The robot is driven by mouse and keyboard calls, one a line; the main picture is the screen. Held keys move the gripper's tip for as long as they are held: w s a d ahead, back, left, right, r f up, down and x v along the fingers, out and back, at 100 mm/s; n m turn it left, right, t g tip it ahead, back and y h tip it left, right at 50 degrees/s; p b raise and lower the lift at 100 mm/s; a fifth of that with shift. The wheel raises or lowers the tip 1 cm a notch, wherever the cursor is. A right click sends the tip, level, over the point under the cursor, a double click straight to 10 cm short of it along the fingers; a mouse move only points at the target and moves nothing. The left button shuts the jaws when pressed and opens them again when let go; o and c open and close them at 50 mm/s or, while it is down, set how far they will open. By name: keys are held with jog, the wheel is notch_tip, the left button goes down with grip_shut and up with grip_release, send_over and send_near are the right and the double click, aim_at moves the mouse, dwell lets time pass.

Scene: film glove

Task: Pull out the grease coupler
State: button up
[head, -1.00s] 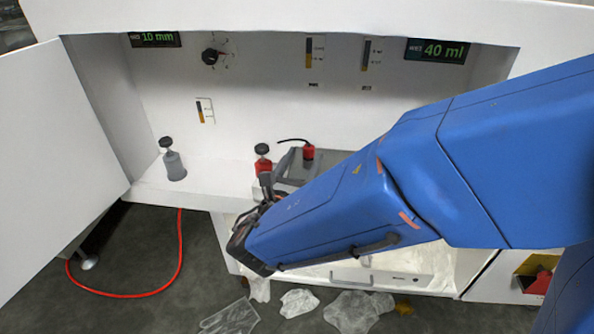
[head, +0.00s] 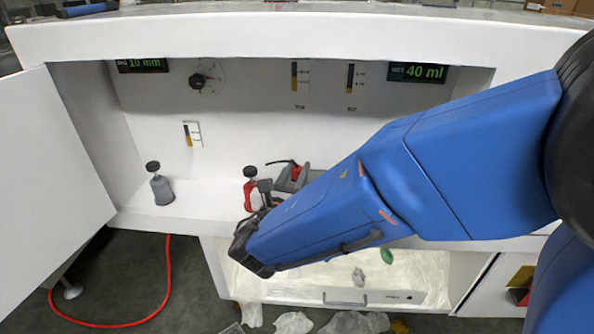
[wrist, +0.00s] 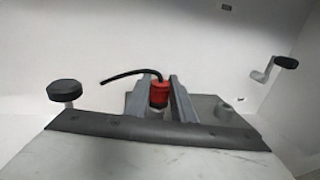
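The grease coupler (head: 295,173) is a small red cylinder with a thin black hose curving off to the left. It shows larger in the wrist view (wrist: 159,94), upright. My gripper (head: 277,183) reaches toward it from the lower right, its body partly hidden behind my blue arm. In the wrist view, my two grey fingers (wrist: 160,96) stand on either side of the coupler, with the red body between them. I cannot tell whether both fingers touch it. A grey plate (wrist: 215,108) shows behind the right finger.
A dial (head: 201,81) is on the back wall. Below is an open drawer (head: 345,297) with clear film.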

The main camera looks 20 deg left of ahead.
aim_at(297, 168)
jog(key=shift+r, duration=0.55)
grip_shut()
jog(key=shift+r, duration=1.85)
jog(key=shift+r, duration=0.1)
jog(key=shift+r, duration=1.35)
